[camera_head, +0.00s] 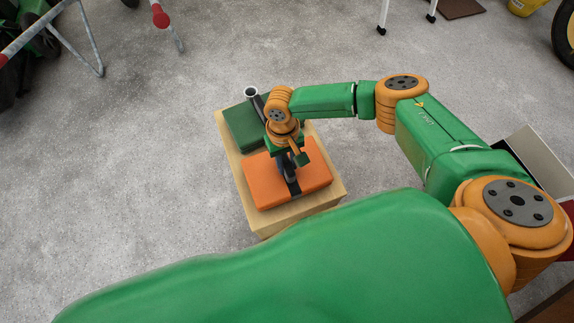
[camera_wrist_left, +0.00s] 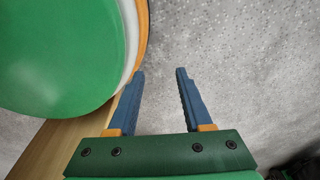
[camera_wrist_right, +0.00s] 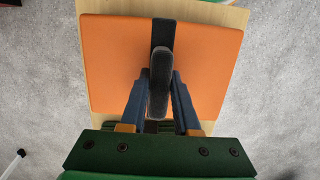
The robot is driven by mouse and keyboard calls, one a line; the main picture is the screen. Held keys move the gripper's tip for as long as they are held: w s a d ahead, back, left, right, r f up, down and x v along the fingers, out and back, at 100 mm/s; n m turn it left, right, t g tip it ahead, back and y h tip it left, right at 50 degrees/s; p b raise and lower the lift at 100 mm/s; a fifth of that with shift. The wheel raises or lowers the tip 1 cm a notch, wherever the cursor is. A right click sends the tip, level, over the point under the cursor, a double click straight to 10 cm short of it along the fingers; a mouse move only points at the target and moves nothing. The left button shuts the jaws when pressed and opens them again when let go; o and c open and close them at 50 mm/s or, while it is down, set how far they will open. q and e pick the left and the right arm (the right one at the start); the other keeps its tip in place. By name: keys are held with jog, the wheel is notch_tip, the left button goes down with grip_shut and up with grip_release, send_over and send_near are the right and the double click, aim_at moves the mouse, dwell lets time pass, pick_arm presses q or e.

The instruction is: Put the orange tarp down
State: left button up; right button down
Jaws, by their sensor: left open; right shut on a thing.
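The orange tarp (camera_head: 261,181) is a folded flat block with a dark strap and a dark handle. It is over the near part of a light wooden box top (camera_head: 247,220), and I cannot tell whether it touches the wood. My right gripper (camera_head: 289,176) is above it. In the right wrist view my right gripper (camera_wrist_right: 159,88) is shut on the dark handle (camera_wrist_right: 161,62) of the orange tarp (camera_wrist_right: 205,60). My left gripper (camera_wrist_left: 160,72) is open and empty in the left wrist view, above the grey floor. It is not in the head view.
A metal frame with red ends (camera_head: 85,45) stands at upper left. White legs (camera_head: 383,15) stand at the top. The floor left of the box is clear.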

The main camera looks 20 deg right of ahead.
jog(key=shift+f, duration=0.55)
jog(key=shift+r, duration=0.1)
jog(key=c, duration=0.6)
grip_release()
jog(key=shift+c, duration=0.2)
pick_arm(q)
jog(key=shift+w+a+f, duration=0.15)
jog(key=shift+w+a, duration=0.1)
jog(key=shift+w, duration=0.25)
pick_arm(e)
jog(key=r+p, duration=0.1)
jog(key=r, duration=0.2)
jog(key=w+r+p, duration=0.1)
jog(key=r, duration=0.3)
jog(key=r+p, duration=0.2)
jog(key=r, duration=0.2)
jog(key=shift+w+r, duration=0.1)
jog(key=shift+w, duration=0.2)
pick_arm(q)
jog(key=r, duration=0.1)
jog(key=s+d+r, duration=0.2)
jog(key=shift+s+d+r, duration=0.25)
jog(key=shift+r, duration=0.05)
pick_arm(e)
jog(key=shift+w+r, duration=0.1)
jog(key=shift+r, duration=0.3)
